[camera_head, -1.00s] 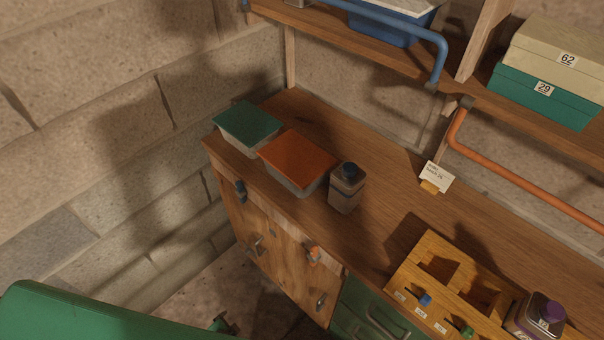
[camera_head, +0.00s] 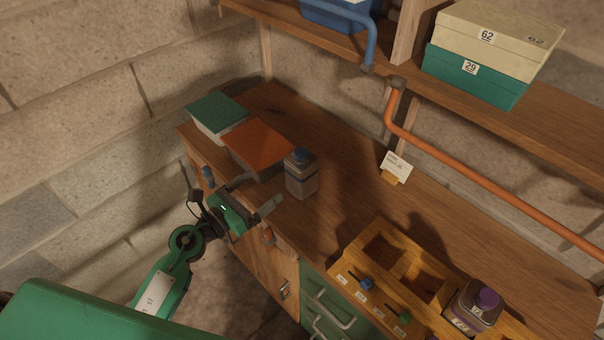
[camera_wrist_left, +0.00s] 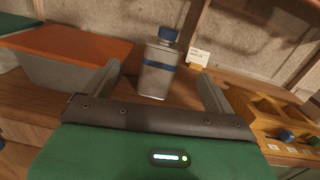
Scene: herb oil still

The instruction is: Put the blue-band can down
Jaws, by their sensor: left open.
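The blue-band can (camera_head: 301,175), grey with a dark blue cap and a blue band, stands upright on the wooden bench top, beside the orange-lidded box. In the left wrist view the can (camera_wrist_left: 158,68) is ahead of my fingers, in the gap between them. My left gripper (camera_head: 258,193) is open and empty at the bench's front edge, its fingers pointing toward the can. In the left wrist view the open fingers (camera_wrist_left: 160,88) show on either side of the can's lower part; whether they touch it I cannot tell. My right gripper is not in view.
An orange-lidded box (camera_head: 258,147) and a green-lidded box (camera_head: 216,116) sit left of the can. A wooden rack (camera_head: 355,262) holds a purple-capped can (camera_head: 472,307). A card (camera_head: 396,166) stands behind. Bench between can and rack is clear.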

